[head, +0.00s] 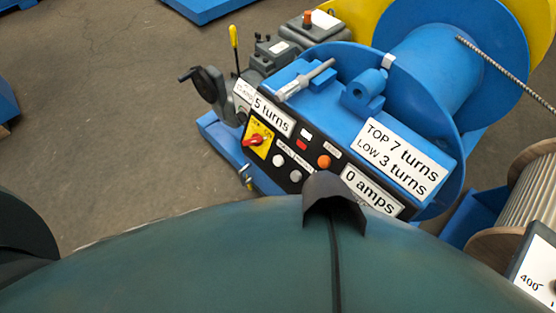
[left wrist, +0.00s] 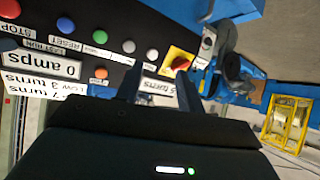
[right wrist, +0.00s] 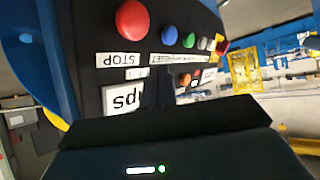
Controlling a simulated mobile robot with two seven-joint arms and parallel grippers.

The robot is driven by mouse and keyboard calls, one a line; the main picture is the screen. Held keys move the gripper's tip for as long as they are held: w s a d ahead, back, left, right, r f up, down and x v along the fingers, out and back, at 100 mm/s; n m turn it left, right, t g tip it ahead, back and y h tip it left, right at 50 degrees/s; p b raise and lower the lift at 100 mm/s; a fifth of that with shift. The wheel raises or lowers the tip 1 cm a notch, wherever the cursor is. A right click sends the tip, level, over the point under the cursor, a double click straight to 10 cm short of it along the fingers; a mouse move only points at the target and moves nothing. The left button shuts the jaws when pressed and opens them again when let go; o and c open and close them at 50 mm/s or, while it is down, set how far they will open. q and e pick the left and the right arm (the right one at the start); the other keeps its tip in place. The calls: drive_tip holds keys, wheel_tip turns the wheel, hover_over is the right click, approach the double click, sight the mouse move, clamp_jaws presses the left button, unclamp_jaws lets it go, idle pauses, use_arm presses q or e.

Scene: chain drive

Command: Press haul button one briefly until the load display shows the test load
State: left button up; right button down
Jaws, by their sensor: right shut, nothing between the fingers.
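The control panel (head: 311,165) on the blue winch carries two pale round buttons (head: 278,160), which also show in the left wrist view (left wrist: 128,46). Their small labels are unreadable, so I cannot tell which is haul button one. A white plate (head: 369,190) reads 0 amps, and another (head: 272,115) reads 5 turns. In its wrist view my left gripper (left wrist: 160,88) is open and empty, its fingers pointing toward the panel near the pale buttons and red switch. My right gripper (right wrist: 157,88) is shut and empty before the amps plate. Neither gripper shows in the head view.
The red switch on its yellow plate (head: 256,139) sits beside the pale buttons. A red STOP button (right wrist: 132,20), a blue button (right wrist: 168,35) and a green button (right wrist: 188,40) share the panel. A blue drum (head: 430,65) stands behind; a wooden spool (head: 530,190) stands right.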

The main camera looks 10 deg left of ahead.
use_arm(q)
drive_tip(key=shift+c, duration=0.6)
clamp_jaws()
use_arm(e)
drive_tip(key=shift+s+f, duration=0.15)
drive_tip(key=shift+s, duration=0.1)
drive_tip(key=shift+w, duration=0.3)
idle(0.7)
